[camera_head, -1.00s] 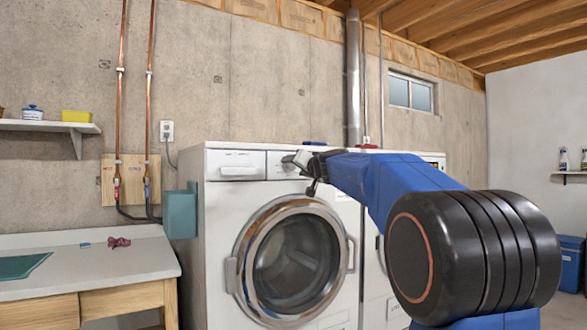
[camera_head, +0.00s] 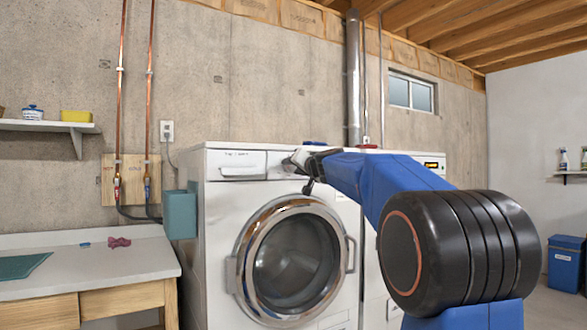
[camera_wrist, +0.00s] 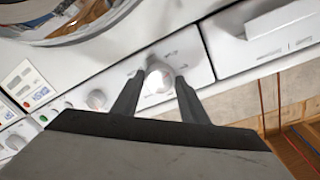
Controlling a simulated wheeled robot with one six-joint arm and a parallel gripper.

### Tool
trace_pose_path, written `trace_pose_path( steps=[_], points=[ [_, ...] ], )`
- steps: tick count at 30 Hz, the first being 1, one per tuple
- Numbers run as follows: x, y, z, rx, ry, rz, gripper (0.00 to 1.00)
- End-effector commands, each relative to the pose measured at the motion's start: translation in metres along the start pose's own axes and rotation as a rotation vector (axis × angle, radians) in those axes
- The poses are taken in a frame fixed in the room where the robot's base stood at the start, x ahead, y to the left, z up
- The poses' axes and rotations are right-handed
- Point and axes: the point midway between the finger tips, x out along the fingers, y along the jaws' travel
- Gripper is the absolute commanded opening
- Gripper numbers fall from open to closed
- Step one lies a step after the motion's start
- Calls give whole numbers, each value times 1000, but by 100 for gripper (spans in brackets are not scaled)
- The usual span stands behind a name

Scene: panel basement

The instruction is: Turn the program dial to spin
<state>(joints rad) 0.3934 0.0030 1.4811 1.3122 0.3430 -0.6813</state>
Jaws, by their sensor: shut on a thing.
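The white front-loading washer (camera_head: 215,270) stands against the concrete wall, with its round door (camera_head: 295,258) shut. My gripper (camera_head: 298,160) is at the washer's upper control panel, right of the detergent drawer (camera_head: 238,166). In the wrist view my gripper's two dark fingers (camera_wrist: 157,84) are on either side of a round white dial (camera_wrist: 158,76) on the panel, shut on it. A second, smaller round knob (camera_wrist: 97,98) sits beside it on the panel. In the head view the dial is hidden behind the gripper. The dial's markings are too small to read.
A second white machine (camera_head: 432,164) with a lit orange display stands right of the washer, partly behind my arm. A teal box (camera_head: 179,214) is at the washer's left side. A worktable (camera_head: 110,262) with a pink cloth (camera_head: 119,242) stands at the left.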

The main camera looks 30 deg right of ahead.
Motion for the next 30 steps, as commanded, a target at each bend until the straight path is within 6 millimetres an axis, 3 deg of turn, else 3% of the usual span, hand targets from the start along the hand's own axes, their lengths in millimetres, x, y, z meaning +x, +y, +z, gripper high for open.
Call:
trace_pose_path(
  steps=[16, 30],
  points=[
    [0, -1, -1, 331, -27, 18, 17],
    [0, -1, -1, 377, -31, 21, 17]
  ],
)
